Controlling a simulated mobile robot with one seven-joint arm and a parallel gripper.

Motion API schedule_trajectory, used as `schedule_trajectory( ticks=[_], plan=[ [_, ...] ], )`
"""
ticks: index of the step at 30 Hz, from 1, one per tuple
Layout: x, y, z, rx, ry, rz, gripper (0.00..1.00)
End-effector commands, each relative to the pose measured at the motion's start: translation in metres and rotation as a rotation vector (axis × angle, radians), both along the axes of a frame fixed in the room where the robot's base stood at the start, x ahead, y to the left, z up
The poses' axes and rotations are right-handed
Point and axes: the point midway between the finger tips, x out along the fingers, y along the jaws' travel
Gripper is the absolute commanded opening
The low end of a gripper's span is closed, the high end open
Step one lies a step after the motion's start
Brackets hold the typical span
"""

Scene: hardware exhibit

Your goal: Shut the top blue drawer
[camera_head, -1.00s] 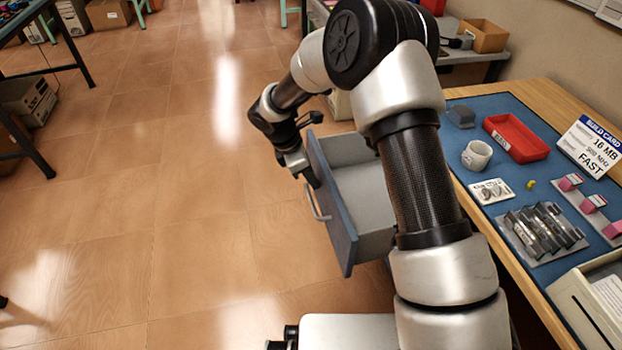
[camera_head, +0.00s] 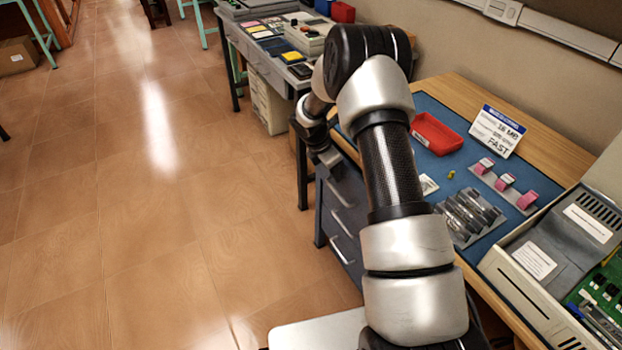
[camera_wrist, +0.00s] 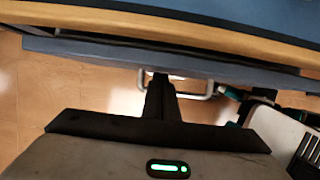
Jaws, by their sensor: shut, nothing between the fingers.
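The top blue drawer's front (camera_wrist: 100,51) shows in the wrist view as a blue-grey strip just below the wooden table edge, close to it. Its pale metal handle (camera_wrist: 205,89) sticks out below the strip. My gripper (camera_wrist: 160,82) is shut and empty, with its dark fingertips at the drawer front beside the handle. In the head view my gripper (camera_head: 328,158) is at the upper part of the blue drawer unit (camera_head: 333,222), and my arm hides part of the unit. No open drawer interior shows. I cannot tell whether the last small gap is closed.
The blue-matted table (camera_head: 425,110) above the drawers holds a red tray (camera_head: 437,133), a sign (camera_head: 497,131) and pink-topped parts (camera_head: 505,181). A second table (camera_head: 235,35) stands behind. The tiled floor (camera_head: 130,220) on the left is clear.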

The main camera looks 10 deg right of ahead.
Motion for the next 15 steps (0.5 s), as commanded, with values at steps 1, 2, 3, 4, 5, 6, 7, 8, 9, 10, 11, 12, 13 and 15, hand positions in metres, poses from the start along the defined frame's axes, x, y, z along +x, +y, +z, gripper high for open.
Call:
schedule_trajectory(
  ticks=[1, 2, 3, 4, 5, 6, 7, 8, 9, 10, 11, 12, 13, 15],
  plan=[
    [0.002, -0.011, 0.001, 0.0, -0.001, -0.004, 0.0],
    [0.004, -0.016, 0.001, 0.0, 0.001, -0.004, 0.0],
    [0.006, -0.021, 0.0, 0.0, -0.001, -0.004, 0.0],
    [0.007, -0.025, 0.0, 0.0, 0.0, -0.003, 0.0],
    [0.008, -0.028, 0.0, 0.0, 0.0, -0.002, 0.0],
    [0.009, -0.032, 0.0, 0.0, 0.0, -0.003, 0.0],
    [0.01, -0.035, 0.0, 0.0, 0.0, -0.003, 0.0],
    [0.01, -0.036, 0.0, 0.0, 0.0, -0.003, 0.0],
    [0.011, -0.038, 0.0, 0.001, 0.0, -0.002, 0.0],
    [0.011, -0.04, 0.0, 0.001, 0.0, -0.001, 0.0],
    [0.012, -0.041, 0.0, 0.0, 0.0, -0.001, 0.0],
    [0.012, -0.042, 0.0, 0.0, 0.0, 0.0, 0.0],
    [0.012, -0.043, 0.0, -0.001, -0.001, -0.001, 0.0],
    [0.012, -0.044, 0.0, -0.002, 0.0, -0.001, 0.0]
  ],
)
